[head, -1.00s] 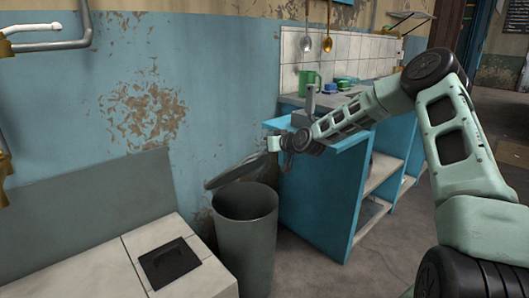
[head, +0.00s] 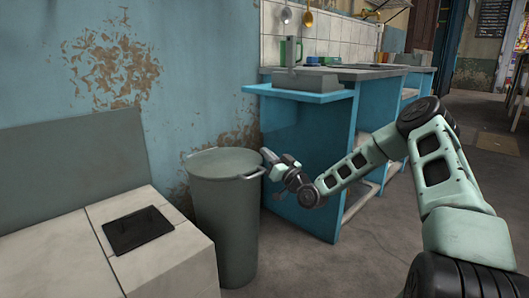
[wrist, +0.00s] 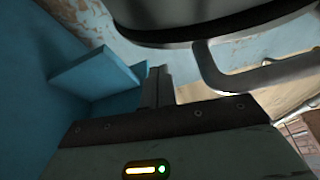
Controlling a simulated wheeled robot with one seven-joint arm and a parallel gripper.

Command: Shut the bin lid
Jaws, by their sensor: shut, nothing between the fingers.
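The grey bin (head: 226,225) stands upright against the blue wall. Its round grey-green lid (head: 218,162) appears to lie level across the top, with a small handle (head: 252,174) at its right edge. Whether it is fully seated cannot be told. My gripper (head: 268,156) is shut and empty just right of the lid's edge, near the handle. In the wrist view, my closed fingers (wrist: 157,86) show below a dark rounded rim, with a grey handle bar (wrist: 250,78) to their right. Contact with the bin cannot be made out.
A blue counter (head: 300,165) with a jutting top stands close right of the bin and my gripper. A white tiled block (head: 165,262) with a dark square hatch (head: 137,230) is at the lower left. Open floor (head: 290,270) lies in front of the counter.

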